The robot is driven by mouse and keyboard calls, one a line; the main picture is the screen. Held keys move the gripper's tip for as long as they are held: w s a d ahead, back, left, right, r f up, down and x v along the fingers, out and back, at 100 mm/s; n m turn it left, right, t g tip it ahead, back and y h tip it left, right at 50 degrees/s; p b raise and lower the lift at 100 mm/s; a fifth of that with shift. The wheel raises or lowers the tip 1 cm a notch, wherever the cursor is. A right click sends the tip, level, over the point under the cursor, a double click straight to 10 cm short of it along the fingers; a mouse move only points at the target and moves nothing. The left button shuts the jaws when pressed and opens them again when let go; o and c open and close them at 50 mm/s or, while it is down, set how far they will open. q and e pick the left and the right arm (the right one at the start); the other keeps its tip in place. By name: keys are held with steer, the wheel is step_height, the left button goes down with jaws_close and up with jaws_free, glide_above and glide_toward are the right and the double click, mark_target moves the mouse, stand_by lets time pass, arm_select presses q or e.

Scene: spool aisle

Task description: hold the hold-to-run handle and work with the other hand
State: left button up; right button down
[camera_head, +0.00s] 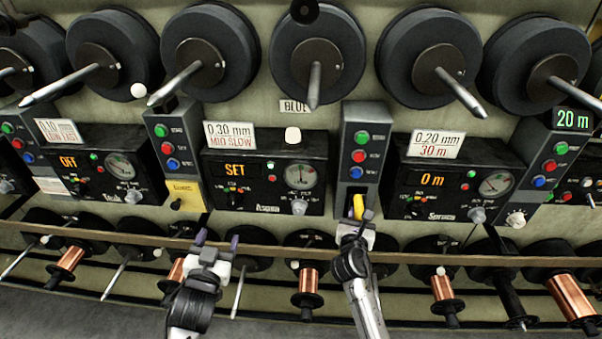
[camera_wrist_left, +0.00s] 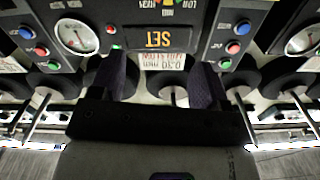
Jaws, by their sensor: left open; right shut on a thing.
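The hold-to-run handle (camera_head: 358,205) is a yellow grip low on the grey button column (camera_head: 350,122), right of the middle panel. My right gripper (camera_head: 356,217) is shut on it and partly hides it. My left gripper (camera_head: 217,238) is open and empty, below and slightly left of the middle panel (camera_head: 262,150), apart from it. That panel's display (camera_head: 236,170) reads SET. A dial and a knob (camera_head: 299,207) are at its right. In the left wrist view the scene is upside down; the SET display (camera_wrist_left: 171,39) appears beyond the two open fingers (camera_wrist_left: 165,85).
A left panel (camera_head: 92,165) reads OFF; a right panel (camera_head: 450,180) reads 0 m. Large dark spools with pointed spindles (camera_head: 315,58) stick out above. A long rail (camera_head: 300,252) crosses below, in front of copper spools (camera_head: 308,280). A small display (camera_head: 573,119) reads 20 m.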

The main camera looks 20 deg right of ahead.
arm_select(q)
steer(key=s, duration=1.5)
arm_select(e)
steer(key=shift+w, duration=0.1)
steer(key=shift+x, duration=1.1)
arm_select(q)
steer(key=shift+s, duration=0.1)
arm_select(e)
steer(key=c, duration=0.8)
jaws_free()
steer(key=shift+a, duration=0.15)
arm_select(q)
steer(key=shift+r, duration=0.1)
arm_select(e)
steer(key=shift+a, duration=0.1)
